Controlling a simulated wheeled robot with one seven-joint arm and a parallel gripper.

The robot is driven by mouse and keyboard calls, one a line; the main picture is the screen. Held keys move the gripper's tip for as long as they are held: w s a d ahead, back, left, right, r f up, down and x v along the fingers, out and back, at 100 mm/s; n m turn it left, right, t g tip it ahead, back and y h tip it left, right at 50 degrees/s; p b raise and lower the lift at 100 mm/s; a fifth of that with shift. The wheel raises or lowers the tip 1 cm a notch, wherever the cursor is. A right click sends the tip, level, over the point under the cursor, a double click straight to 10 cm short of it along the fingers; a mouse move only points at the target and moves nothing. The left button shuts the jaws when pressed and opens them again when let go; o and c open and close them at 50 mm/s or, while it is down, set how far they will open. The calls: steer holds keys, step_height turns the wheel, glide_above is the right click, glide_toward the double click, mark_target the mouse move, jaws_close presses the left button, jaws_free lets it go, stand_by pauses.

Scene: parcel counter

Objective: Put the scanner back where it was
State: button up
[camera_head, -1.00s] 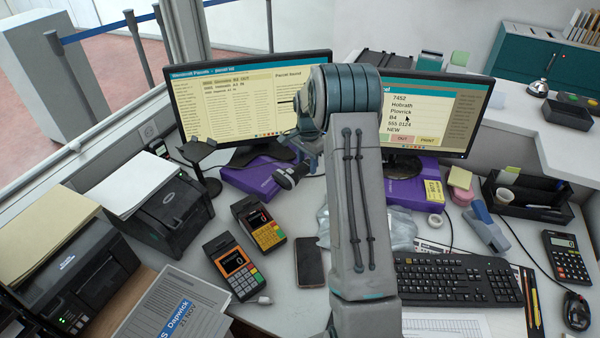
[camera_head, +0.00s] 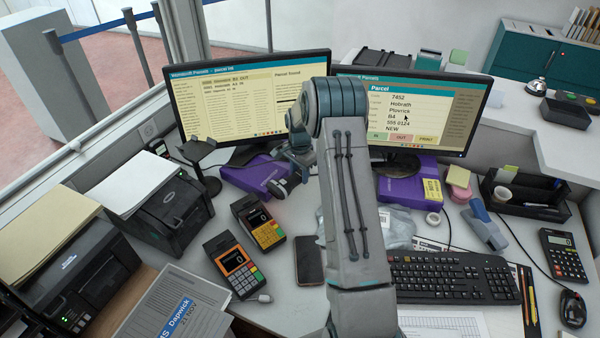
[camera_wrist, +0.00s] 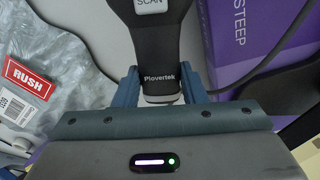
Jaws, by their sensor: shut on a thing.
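The scanner (camera_wrist: 161,50) is a black handheld device with a light SCAN button and the name Plovertek, large in the wrist view. My gripper (camera_wrist: 162,88) is shut on its handle, a blue finger on each side. In the head view the scanner (camera_head: 284,187) hangs below my gripper (camera_head: 297,158), in front of the left monitor and near a purple box; my arm hides part of this area. A black stand (camera_head: 207,187) with a round base and an angled top is left of the scanner, apart from it and empty.
The left monitor (camera_head: 245,90) stands behind my gripper. A purple box (camera_head: 245,176) lies between the stand and the scanner. Two card terminals (camera_head: 258,222) and a phone (camera_head: 309,260) lie in front. A grey plastic parcel (camera_wrist: 60,60) lies left of the scanner in the wrist view.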

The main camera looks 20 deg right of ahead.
steer(key=shift+f, duration=0.4)
steer(key=o, duration=1.1)
